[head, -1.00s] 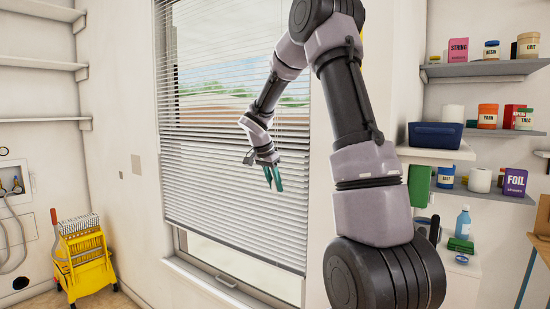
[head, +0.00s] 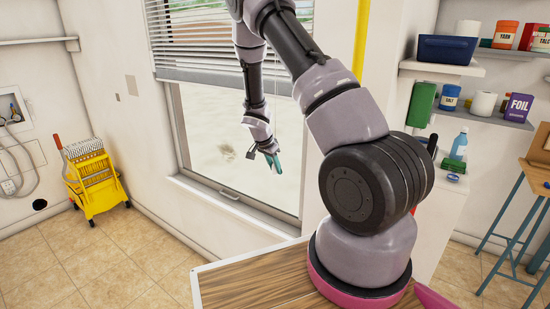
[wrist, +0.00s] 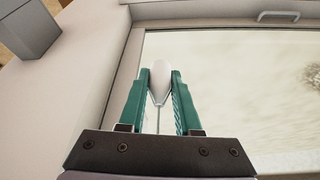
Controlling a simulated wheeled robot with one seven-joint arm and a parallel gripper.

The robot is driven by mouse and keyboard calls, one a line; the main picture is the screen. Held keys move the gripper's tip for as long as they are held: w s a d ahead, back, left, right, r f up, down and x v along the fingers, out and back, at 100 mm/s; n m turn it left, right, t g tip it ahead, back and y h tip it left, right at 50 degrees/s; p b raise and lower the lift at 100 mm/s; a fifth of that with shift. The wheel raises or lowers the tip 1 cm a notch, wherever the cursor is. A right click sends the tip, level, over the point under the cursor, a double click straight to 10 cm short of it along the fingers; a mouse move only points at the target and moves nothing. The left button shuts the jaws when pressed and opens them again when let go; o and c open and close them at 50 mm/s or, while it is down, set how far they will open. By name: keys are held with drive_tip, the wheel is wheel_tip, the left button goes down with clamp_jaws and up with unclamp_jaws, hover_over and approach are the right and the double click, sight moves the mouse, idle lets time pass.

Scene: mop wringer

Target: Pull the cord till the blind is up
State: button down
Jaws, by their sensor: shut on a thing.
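The blind (head: 195,76) hangs across the upper part of the window in the head view, its lower slats bunched together. The glass below its bottom edge is uncovered; the blind's top is out of frame. My gripper (head: 275,162) is low in front of the right part of the glass, below the blind, with its teal fingers pointing down. In the wrist view, my gripper (wrist: 160,88) is shut on the white cord knob (wrist: 160,80), which sits between the fingers. A thin stretch of cord (wrist: 158,118) runs from the knob toward the wrist.
The window sill (head: 235,208) with a handle lies below my gripper. A wooden tabletop (head: 255,284) is at the front. A yellow mop bucket (head: 97,190) stands on the left floor. Shelves with a blue bin (head: 447,49) are on the right.

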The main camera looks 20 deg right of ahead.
drive_tip(key=shift+f, duration=0.25)
drive_tip(key=c, duration=0.6)
unclamp_jaws()
drive_tip(key=v, duration=1.1)
drive_tip(key=shift+d, duration=0.1)
